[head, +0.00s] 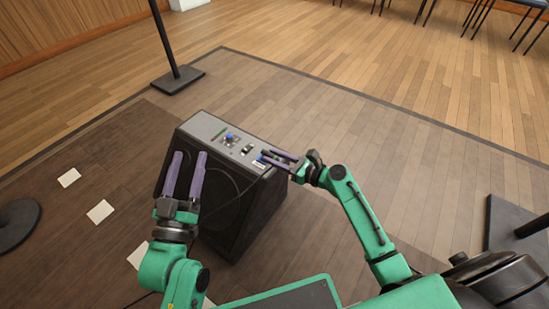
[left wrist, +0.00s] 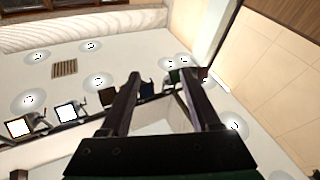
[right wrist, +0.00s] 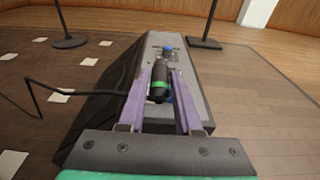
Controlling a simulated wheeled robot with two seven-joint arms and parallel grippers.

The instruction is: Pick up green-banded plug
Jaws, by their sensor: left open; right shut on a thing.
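The green-banded plug (right wrist: 159,82) is a black cylinder with a green ring in the right wrist view. It lies between the purple fingers of my right gripper (right wrist: 164,88), which is shut on it, over the top panel of the black box (right wrist: 190,65). A dark cable runs off from it to the left. In the head view my right gripper (head: 281,159) is at the right end of the panel, and the plug is too small to make out there. My left gripper (head: 185,176) is open and empty, fingers pointing up, in front of the box's left part.
The box (head: 262,208) stands on the dark wood floor, with blue knobs and switches on its grey panel (head: 236,139). A black stand (head: 178,79) is behind it. Pale paper squares (head: 100,212) lie on the floor at left.

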